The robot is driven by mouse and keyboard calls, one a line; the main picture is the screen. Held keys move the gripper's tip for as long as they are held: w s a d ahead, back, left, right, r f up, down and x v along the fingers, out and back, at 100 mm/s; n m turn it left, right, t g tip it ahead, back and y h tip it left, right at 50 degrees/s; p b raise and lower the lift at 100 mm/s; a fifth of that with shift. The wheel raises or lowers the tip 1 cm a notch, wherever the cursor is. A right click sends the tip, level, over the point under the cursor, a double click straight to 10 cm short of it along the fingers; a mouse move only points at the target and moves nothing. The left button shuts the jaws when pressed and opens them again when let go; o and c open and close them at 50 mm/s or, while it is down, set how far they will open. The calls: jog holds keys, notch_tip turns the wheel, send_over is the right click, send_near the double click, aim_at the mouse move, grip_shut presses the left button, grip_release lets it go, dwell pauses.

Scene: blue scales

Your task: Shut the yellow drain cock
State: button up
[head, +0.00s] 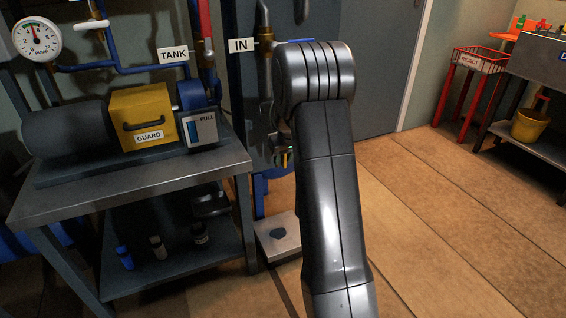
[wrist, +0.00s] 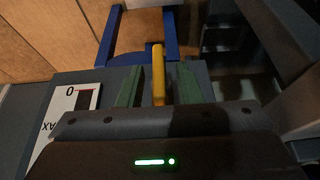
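The yellow drain cock (wrist: 158,72) shows in the wrist view as a narrow yellow lever, pointing away from my gripper. My gripper (wrist: 160,68) has two green fingers, one on each side of the lever. The fingers are apart, with a visible gap on both sides of the lever, so the gripper is open around it and not closed on it. In the head view my arm hides most of this spot; only small yellow and green bits show beside the arm, too small to tell apart. The cock's base is hidden.
A grey body with a white gauge label (wrist: 72,108) lies close to the left finger. Blue stand legs (wrist: 170,35) are beyond. A grey bench (head: 130,185) stands left; the wooden floor (head: 450,230) is clear right.

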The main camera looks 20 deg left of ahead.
jog(key=shift+w+a+f, duration=0.1)
jog(key=shift+f, duration=0.2)
grip_shut()
